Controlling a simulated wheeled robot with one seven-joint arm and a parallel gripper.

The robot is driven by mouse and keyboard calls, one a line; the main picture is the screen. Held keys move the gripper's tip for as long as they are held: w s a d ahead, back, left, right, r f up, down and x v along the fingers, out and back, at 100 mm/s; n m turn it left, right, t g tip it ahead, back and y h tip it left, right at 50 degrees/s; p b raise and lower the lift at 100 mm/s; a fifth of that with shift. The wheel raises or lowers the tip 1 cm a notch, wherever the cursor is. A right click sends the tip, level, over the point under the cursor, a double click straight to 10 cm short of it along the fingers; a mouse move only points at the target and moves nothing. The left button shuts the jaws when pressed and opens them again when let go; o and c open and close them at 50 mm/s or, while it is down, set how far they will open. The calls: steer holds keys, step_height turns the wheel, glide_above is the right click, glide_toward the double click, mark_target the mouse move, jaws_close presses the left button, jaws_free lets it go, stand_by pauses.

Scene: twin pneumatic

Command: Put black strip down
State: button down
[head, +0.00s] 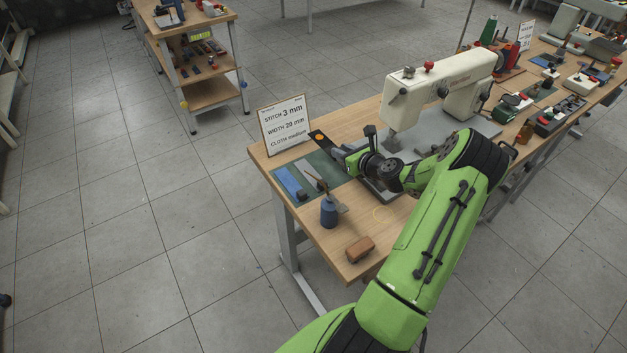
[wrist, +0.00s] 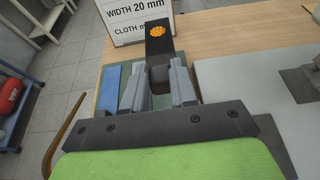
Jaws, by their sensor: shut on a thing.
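My gripper (wrist: 159,88) is shut on the black strip (wrist: 157,41), which sticks out beyond the fingertips and carries an orange dotted disc (wrist: 157,32) near its far end. In the head view the strip (head: 326,145) points away to the upper left, over the back edge of the dark green mat (head: 328,167). I cannot tell whether the strip touches the mat or table.
A sign (head: 285,124) stands at the table's back left corner, close to the strip's end. The sewing machine (head: 440,92) stands right of my gripper. Bare wood (head: 305,218) lies around the mat.

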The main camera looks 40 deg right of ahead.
mark_target(340, 183)
step_height(340, 183, down, 10)
steer(key=shift+b, duration=1.2)
steer(key=c, duration=0.9)
jaws_free()
steer(key=shift+r, duration=0.25)
steer(key=p+v, duration=0.2)
steer(key=v, duration=0.9)
steer(key=shift+s, duration=0.5)
